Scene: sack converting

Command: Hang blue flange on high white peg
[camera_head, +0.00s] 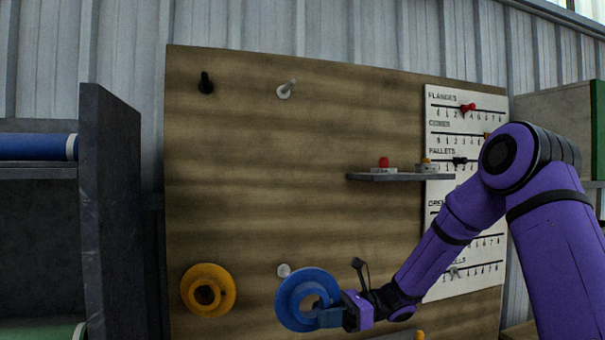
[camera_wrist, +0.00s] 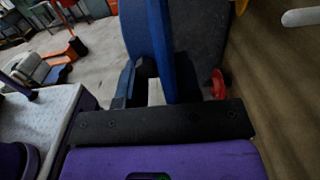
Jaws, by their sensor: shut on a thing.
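The blue flange (camera_head: 289,308) is a thick ring at the lower middle of the board in the head view. My gripper (camera_head: 333,316) is shut on its right side. In the wrist view the blue flange (camera_wrist: 149,30) stands edge-on between my fingers (camera_wrist: 158,92). The high white peg (camera_head: 287,89) sticks out bare near the top of the board, well above the flange. A low white peg (camera_head: 284,270) shows just above the flange's upper rim; I cannot tell whether the flange touches it. A white peg (camera_wrist: 302,17) also shows at the wrist view's upper right.
The wooden board (camera_head: 290,180) carries a bare black peg (camera_head: 206,83) at upper left and a yellow flange (camera_head: 208,290) hanging at lower left. A small shelf (camera_head: 400,177) with buttons juts out at right, beside a white chart (camera_head: 465,140). Dark shelving (camera_head: 112,210) stands left.

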